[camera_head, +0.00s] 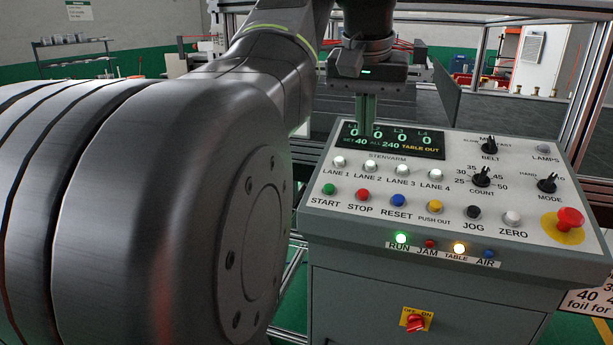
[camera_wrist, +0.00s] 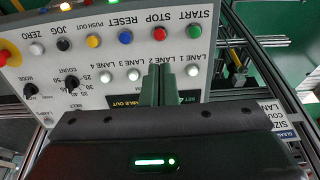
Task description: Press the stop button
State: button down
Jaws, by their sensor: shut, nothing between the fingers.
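The red STOP button (camera_head: 362,195) sits on the sloped control panel (camera_head: 340,222), between the green START button (camera_head: 329,189) and the blue RESET button (camera_head: 398,201). In the wrist view the STOP button (camera_wrist: 159,34) is beyond the fingertips, upper middle. My gripper (camera_head: 365,122) points down over the display at the panel's back edge, behind the lane buttons. In the wrist view my gripper (camera_wrist: 158,68) has its two fingers together and empty, in line with the STOP button but apart from it.
White lane buttons (camera_head: 402,170) stand between the fingers and the STOP row. A yellow push-out button (camera_head: 435,207) and black JOG button (camera_head: 473,212) continue the row. A red mushroom button (camera_head: 569,218) stands at the right corner. The RUN lamp (camera_head: 401,238) glows green.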

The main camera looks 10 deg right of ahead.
aim_at(362, 193)
jog(key=x, duration=1.3)
jog(key=shift+s+f, duration=0.1)
jog(key=shift+f, duration=0.05)
jog(key=shift+d+f, duration=0.1)
jog(key=shift+f, duration=1)
jog(key=shift+a, duration=0.2)
jog(key=shift+r+p, duration=0.55)
jog(key=shift+r, duration=0.15)
jog(key=p+v, duration=0.2)
jog(key=v, duration=1.1)
jog(key=shift+r, duration=0.45)
